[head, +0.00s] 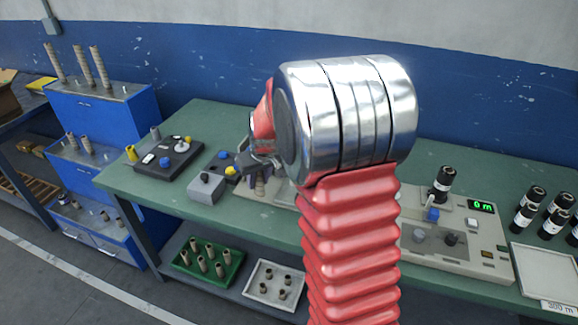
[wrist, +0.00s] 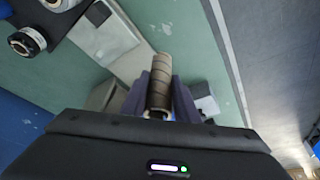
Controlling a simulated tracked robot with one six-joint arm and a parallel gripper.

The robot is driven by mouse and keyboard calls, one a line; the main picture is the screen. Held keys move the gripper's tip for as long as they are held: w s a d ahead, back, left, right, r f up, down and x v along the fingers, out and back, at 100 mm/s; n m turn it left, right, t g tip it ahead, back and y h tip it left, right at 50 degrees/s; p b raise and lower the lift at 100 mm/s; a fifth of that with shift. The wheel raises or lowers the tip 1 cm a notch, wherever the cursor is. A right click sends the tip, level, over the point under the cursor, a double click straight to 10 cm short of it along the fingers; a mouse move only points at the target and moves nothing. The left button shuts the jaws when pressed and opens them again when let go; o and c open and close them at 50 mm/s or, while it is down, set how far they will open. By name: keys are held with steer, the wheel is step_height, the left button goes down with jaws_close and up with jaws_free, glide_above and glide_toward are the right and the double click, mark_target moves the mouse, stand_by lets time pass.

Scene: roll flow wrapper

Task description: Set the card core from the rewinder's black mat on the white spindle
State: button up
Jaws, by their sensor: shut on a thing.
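My gripper (wrist: 161,92) is shut on a brown card core (wrist: 160,72) with spiral seams, held between its two purple-grey fingers in the wrist view. In the head view my gripper (head: 259,184) is left of centre over the green bench, partly hidden by my arm. From these views I cannot tell if the core touches the surface below. A white round part (head: 182,142) stands on a black unit at the bench's left; I cannot tell if it is the white spindle. The black mat is not clearly seen.
The rewinder's panel (head: 487,255) with a "0 m" display and a black roll (head: 442,184) is to the right. Blue shelves (head: 110,122) hold several cores. Green (head: 232,275) and white (head: 258,296) trays lie below.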

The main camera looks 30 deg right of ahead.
steer(key=s+a+f, duration=0.2)
steer(key=a, duration=1.3)
steer(key=shift+s+a+n, duration=0.15)
steer(key=shift+a+n, duration=0.2)
steer(key=shift+n, duration=0.05)
steer(key=shift+f, duration=0.1)
